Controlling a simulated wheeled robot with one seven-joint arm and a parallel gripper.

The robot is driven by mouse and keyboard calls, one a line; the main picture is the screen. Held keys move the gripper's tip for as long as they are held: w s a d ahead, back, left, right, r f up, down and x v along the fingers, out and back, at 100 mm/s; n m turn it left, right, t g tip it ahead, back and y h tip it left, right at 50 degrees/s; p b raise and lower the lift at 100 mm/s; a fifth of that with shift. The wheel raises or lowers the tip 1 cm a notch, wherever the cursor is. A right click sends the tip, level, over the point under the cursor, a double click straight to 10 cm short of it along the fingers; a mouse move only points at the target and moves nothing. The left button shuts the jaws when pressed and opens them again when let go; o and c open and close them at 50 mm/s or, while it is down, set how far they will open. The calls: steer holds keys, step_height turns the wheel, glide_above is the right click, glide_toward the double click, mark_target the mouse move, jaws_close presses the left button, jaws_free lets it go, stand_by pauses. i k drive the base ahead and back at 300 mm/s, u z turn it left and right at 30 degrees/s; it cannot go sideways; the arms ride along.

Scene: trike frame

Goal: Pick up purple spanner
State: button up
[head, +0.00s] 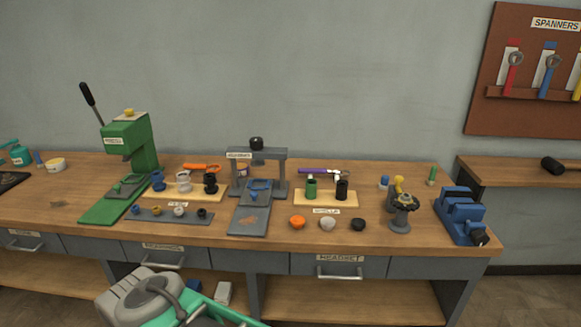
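A spanner with a purple handle (315,171) lies flat on the workbench, towards the back and right of the middle. Its handle points left and its metal head is at the right end. It lies behind a light wooden block that carries a green and a black cylinder; these stand close in front of it. My gripper is not in view.
A grey press frame (285,172) stands left of the spanner. Orange-handled pliers (201,167) lie farther left, near a green press (130,140). A blue vise (459,213) stands at the bench's right end. Red and blue spanners hang on a brown board (520,120).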

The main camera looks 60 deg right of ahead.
mark_target(300, 169)
steer(key=z, duration=0.2)
steer(key=i, duration=0.85)
steer(key=z, duration=1.3)
steer(key=i, duration=0.75)
steer(key=z, duration=0.9)
